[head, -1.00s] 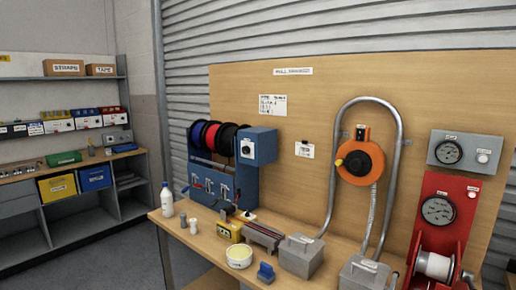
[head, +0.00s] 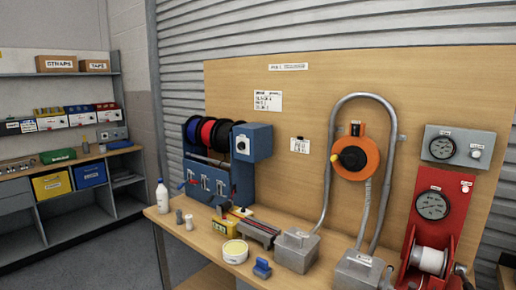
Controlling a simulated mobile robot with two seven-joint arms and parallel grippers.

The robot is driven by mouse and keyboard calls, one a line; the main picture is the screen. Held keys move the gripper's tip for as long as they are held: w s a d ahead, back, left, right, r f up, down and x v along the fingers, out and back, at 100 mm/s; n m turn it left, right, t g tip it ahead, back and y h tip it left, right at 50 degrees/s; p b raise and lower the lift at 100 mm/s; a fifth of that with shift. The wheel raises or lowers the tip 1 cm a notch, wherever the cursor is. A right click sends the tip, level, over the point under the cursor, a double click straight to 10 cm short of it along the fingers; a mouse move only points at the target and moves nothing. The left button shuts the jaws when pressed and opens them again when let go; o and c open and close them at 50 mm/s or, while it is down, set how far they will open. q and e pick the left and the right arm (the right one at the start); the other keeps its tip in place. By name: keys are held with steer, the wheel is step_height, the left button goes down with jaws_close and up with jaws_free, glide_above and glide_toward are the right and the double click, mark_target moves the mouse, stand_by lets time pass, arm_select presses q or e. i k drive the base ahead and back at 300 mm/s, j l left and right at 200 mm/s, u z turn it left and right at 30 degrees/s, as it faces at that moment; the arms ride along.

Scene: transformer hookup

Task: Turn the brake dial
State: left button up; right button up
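A blue box with a round white-faced dial (head: 243,146) is fixed at the upper right of the blue reel rack (head: 242,187). The dial has a small dark mark. At the far right, a grey gauge box (head: 459,147) carries a gauge and a pale round knob (head: 476,153). The labels are too small to read, so I cannot tell which one is the brake dial. Neither of my grippers is in view.
A wooden bench (head: 205,241) holds a white bottle (head: 162,197), a yellow-filled tub (head: 235,252) and grey conduit boxes (head: 297,252). An orange reel (head: 371,163) hangs on the board. A red winch unit (head: 428,184) stands right. Shelving (head: 30,228) is at left.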

mark_target(241, 146)
steer(key=i+j, duration=0.95)
steer(key=j+z, duration=0.15)
steer(key=z, duration=0.5)
